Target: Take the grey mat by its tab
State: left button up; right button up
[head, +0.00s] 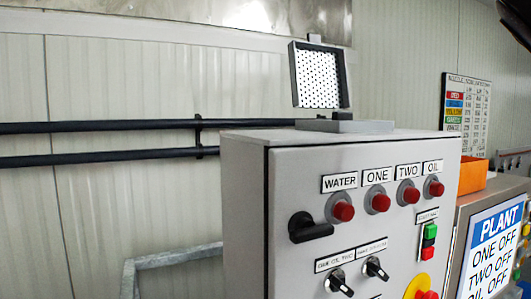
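A flat grey slab (345,126) lies on top of the grey control cabinet (245,200), near its back edge. It is the only mat-like grey thing that I see, and I cannot tell whether it is the mat. No tab shows clearly on it. Just above and behind it stands a dark-framed panel (320,77) with a white perforated face, slightly tilted, with a small grey piece on its top edge. Neither of my grippers can be made out. A dark shape is cut off at the top right corner, and I cannot tell what it is.
The cabinet front carries red lamps, switches and a black handle (310,228). An orange box (473,176) and a second cabinet with a PLANT sign (496,240) stand at the right. Two black pipes (100,127) run along the wall. A grey metal frame (170,257) stands low left.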

aim_at(336, 115)
jog(key=k+l, duration=0.25)
jog(key=k, duration=0.2)
jog(key=k+l, duration=0.25)
jog(key=k, duration=0.25)
jog(key=k+l, duration=0.25)
jog(key=k, duration=0.2)
